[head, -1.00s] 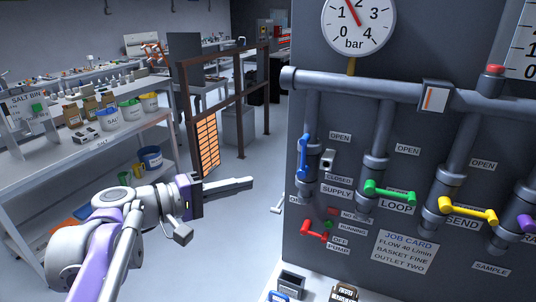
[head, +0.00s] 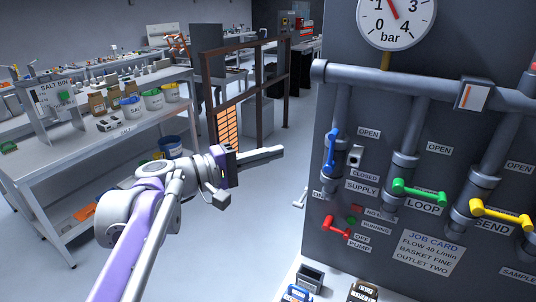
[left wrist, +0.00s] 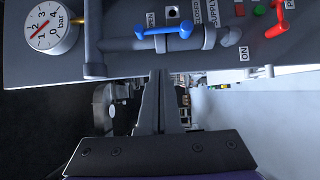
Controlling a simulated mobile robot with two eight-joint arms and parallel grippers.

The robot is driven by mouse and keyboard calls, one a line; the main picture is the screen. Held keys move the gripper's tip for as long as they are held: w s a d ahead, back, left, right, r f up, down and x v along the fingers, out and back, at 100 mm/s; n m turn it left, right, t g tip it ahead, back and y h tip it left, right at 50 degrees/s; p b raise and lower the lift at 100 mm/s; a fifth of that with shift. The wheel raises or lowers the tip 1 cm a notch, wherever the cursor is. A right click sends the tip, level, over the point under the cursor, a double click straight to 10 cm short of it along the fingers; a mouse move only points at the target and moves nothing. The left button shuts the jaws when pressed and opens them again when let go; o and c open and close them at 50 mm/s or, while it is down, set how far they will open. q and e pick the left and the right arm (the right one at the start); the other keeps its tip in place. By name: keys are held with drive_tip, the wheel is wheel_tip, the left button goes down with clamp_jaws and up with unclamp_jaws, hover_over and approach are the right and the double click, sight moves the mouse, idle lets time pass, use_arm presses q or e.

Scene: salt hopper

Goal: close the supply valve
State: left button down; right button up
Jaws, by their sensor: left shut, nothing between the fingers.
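The supply valve's blue handle (head: 331,150) stands nearly upright along its grey pipe at the left edge of the dark panel. The OPEN label (head: 368,132) is above and the CLOSED label (head: 364,174) below, both right of it. My left gripper (head: 282,150) is shut and empty, left of the handle in the head view and apart from it. In the left wrist view the blue handle (left wrist: 165,31) lies across the picture, beyond the tips of my left gripper (left wrist: 160,74). My right gripper is out of view.
A green loop handle (head: 420,192) and a yellow send handle (head: 500,215) are to the right. A red pump lever (head: 336,228) sits below. A thick header pipe (head: 410,85) crosses above. A brown frame (head: 246,90) and shelving (head: 100,150) stand behind; clear floor lies between.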

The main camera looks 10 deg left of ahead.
sight(332, 151)
use_arm(q)
drive_tip(key=w+d, duration=0.3)
drive_tip(key=d, duration=0.5)
drive_tip(key=shift+w+d+p, duration=0.2)
drive_tip(key=shift+d+p, duration=0.15)
drive_tip(key=shift+d, duration=0.05)
